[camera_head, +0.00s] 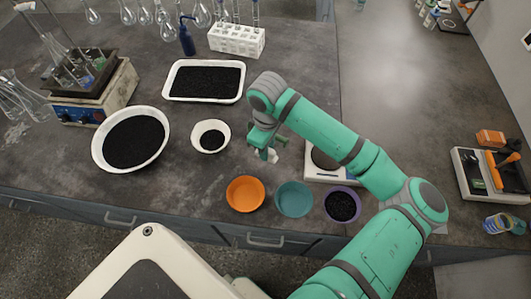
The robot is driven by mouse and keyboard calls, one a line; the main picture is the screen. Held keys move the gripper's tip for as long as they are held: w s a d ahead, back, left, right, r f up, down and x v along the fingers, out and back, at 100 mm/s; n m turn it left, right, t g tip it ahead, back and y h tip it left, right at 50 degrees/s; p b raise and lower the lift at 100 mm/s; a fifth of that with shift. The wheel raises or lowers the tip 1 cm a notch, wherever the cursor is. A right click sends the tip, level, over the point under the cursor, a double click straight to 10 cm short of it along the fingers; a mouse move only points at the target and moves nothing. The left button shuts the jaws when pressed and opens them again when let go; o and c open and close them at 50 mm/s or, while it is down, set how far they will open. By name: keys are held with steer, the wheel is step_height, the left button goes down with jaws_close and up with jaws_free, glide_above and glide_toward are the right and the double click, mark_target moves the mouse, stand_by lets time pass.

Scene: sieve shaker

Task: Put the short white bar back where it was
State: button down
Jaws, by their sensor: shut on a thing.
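My gripper (266,150) is over the bench, just left of the white balance. It is shut on a small white piece (273,156), which looks like the short white bar. The piece shows only in part between and below the fingers, so its length and tilt are hard to tell. I cannot tell whether it touches the bench.
An orange bowl (245,193), a teal bowl (294,198) and a purple bowl (342,207) of black grains line the front edge. A small white bowl (210,136) and a white tray (205,97) stand left. The balance (317,175) is partly behind my arm.

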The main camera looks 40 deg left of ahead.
steer(key=shift+w+a+f, duration=0.1)
steer(key=shift+a+f, duration=0.1)
steer(key=shift+w+a+f, duration=0.1)
steer(key=shift+a+f, duration=0.1)
steer(key=shift+f, duration=1.6)
steer(key=shift+f, duration=0.15)
steer(key=c, duration=1.6)
jaws_free()
steer(key=shift+o, duration=0.2)
step_height(320, 180, up, 12)
steer(key=shift+r, duration=0.2)
steer(key=shift+f, duration=0.1)
